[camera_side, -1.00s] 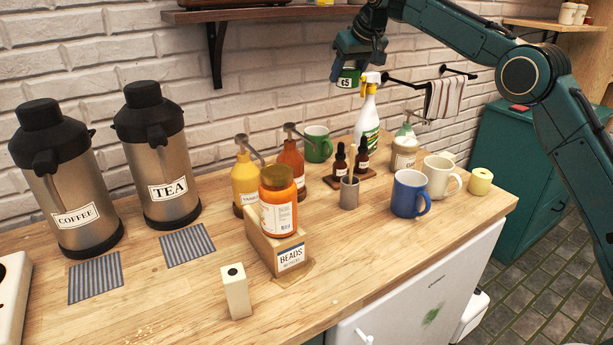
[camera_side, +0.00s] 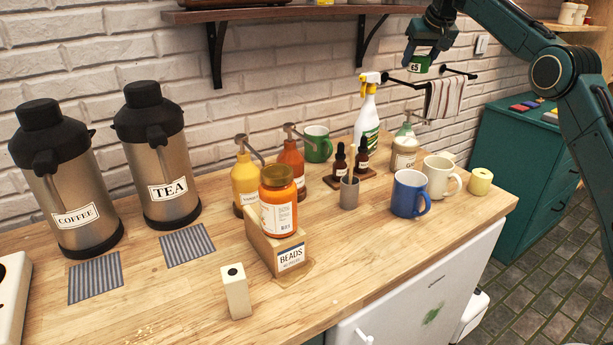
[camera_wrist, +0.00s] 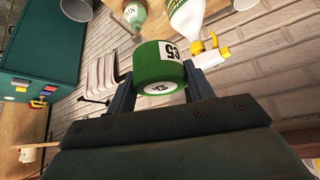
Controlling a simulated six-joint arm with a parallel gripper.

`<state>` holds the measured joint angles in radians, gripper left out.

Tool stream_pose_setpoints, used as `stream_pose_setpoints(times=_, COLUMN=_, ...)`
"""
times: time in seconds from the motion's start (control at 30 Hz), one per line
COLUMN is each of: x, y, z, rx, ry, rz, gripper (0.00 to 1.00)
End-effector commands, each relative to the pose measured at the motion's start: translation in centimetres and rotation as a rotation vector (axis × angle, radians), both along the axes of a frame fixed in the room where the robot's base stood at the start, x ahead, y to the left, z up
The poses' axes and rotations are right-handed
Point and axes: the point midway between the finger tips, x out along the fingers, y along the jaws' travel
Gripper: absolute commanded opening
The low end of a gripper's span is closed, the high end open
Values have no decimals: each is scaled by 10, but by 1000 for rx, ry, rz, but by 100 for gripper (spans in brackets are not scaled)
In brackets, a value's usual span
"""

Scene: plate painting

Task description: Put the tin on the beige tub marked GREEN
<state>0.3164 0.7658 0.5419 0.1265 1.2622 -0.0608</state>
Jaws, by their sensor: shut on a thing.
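My gripper (camera_side: 425,54) is shut on a green tin (camera_side: 419,64) with a white price label. It holds the tin in the air, against the wall background, above the towel rail and the back right of the counter. In the wrist view the tin (camera_wrist: 158,70) sits between the two fingers of my gripper (camera_wrist: 162,84), with its label and a white mark on its end showing. I cannot make out a beige tub marked GREEN in either view.
A teal cabinet (camera_side: 510,150) stands at the right, with small coloured items (camera_side: 526,105) on top. A spray bottle (camera_side: 368,115), a pump bottle (camera_side: 404,155), a blue mug (camera_side: 409,193) and a cream mug (camera_side: 438,177) stand on the counter. A striped towel (camera_side: 446,99) hangs behind.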

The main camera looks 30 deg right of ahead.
Motion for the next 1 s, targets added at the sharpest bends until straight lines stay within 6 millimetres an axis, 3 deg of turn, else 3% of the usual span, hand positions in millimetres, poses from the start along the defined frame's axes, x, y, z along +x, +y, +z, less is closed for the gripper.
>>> stream_pose_setpoints(times=0.43, x=-1, y=1, z=-28, rx=0, ry=1, rz=0, gripper=26)
stream_pose_setpoints(times=0.67, x=0, y=1, z=-55, rx=1, ry=1, rz=1, gripper=26)
stream_pose_setpoints(times=1.0, x=-1, y=1, z=-111, rx=1, ry=3, rz=0, gripper=26)
